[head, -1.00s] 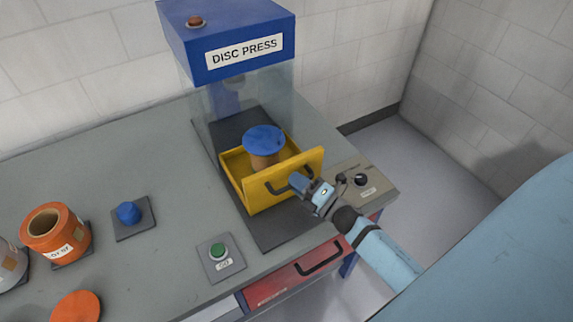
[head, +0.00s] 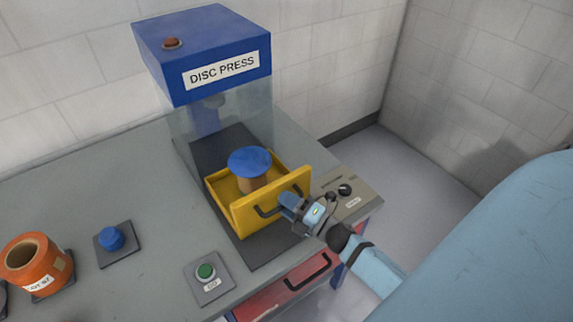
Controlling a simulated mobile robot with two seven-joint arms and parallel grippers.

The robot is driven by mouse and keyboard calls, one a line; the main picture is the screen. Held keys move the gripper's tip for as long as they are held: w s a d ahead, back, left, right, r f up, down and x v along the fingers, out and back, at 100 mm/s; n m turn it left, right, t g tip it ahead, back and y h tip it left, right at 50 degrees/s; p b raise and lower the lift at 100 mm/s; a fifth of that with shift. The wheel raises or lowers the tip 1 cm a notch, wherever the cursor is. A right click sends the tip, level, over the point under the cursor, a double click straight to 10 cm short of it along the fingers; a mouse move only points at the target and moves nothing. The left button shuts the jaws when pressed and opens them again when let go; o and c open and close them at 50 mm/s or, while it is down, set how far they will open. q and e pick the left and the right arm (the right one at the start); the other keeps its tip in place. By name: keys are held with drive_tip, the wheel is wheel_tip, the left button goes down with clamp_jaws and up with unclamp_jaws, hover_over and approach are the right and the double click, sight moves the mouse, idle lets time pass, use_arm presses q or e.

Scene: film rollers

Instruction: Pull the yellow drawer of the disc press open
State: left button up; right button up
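The disc press (head: 203,55) is a blue-topped machine with clear walls at the back of the bench. Its yellow drawer (head: 271,222) stands out toward the front, with its inside showing. A tan roller with a blue disc top (head: 249,160) stands upright in it. The drawer's black handle (head: 264,211) is partly hidden by my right gripper (head: 288,206). The fingertips are at the handle, but whether they are closed around it cannot be made out. My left gripper is not in view.
A green GO button (head: 205,271) and a blue knob (head: 111,238) sit left of the drawer. An orange roller (head: 34,263) stands at far left. A control panel with a black knob (head: 345,189) lies close right of my gripper. A red drawer (head: 270,298) is below.

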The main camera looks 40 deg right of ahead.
drive_tip(key=b+v, duration=0.2)
drive_tip(key=v, duration=1.1)
drive_tip(key=shift+s+b, duration=0.4)
